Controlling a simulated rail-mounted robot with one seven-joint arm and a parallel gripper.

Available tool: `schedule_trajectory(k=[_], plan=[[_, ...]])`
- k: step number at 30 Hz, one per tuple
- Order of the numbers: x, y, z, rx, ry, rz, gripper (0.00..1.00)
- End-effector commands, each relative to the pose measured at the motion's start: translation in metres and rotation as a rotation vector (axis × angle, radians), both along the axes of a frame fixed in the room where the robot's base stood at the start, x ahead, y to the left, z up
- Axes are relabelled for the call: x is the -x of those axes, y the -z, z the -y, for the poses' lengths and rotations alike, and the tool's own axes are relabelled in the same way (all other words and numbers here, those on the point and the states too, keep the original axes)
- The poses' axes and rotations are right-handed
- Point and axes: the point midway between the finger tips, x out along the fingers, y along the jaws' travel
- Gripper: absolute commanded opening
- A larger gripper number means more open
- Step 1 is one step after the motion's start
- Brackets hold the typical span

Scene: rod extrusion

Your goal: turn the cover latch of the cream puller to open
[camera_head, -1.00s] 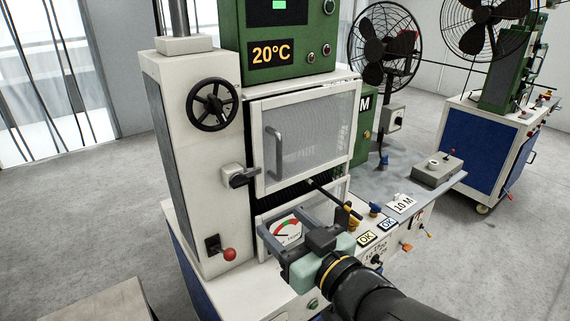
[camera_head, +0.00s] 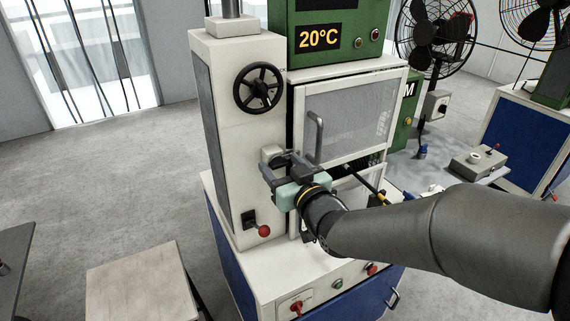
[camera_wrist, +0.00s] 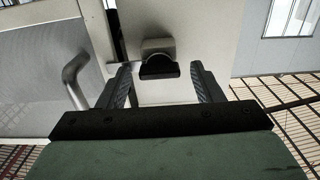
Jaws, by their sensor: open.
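The cream puller (camera_head: 240,155) stands upright, its white-framed cover (camera_head: 350,110) closed over the front. The cover latch has a cream block (camera_head: 272,153) on the puller's front, left of the cover handle (camera_head: 318,135); my gripper hides most of its dark lever in the head view. In the wrist view the block (camera_wrist: 158,45) and dark lever (camera_wrist: 158,70) sit ahead, between the fingertips. My gripper (camera_head: 277,163) is open, one finger on each side of the lever. A gap shows on both sides in the wrist view; contact at depth I cannot tell.
A dark rod (camera_head: 365,180) juts out right of my gripper. A stool (camera_head: 140,280) stands at lower left.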

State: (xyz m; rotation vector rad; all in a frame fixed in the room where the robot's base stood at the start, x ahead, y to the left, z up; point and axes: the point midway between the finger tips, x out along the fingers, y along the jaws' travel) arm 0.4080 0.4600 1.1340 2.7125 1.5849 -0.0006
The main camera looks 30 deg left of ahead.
Motion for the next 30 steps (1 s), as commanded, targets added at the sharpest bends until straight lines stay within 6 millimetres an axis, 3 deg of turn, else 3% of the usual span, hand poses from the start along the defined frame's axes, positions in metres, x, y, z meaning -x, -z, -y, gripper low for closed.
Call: schedule_trajectory(k=[6,11,22,30], plan=[[-0.0001,0.0001,0.0000,0.000,0.000,0.000,0.57],[-0.0002,0.0000,0.0001,0.000,0.000,0.000,0.15],[-0.0007,0.0008,0.0008,-0.021,0.001,-0.035,0.15],[-0.0016,0.0019,0.0012,-0.103,0.002,-0.181,0.15]])
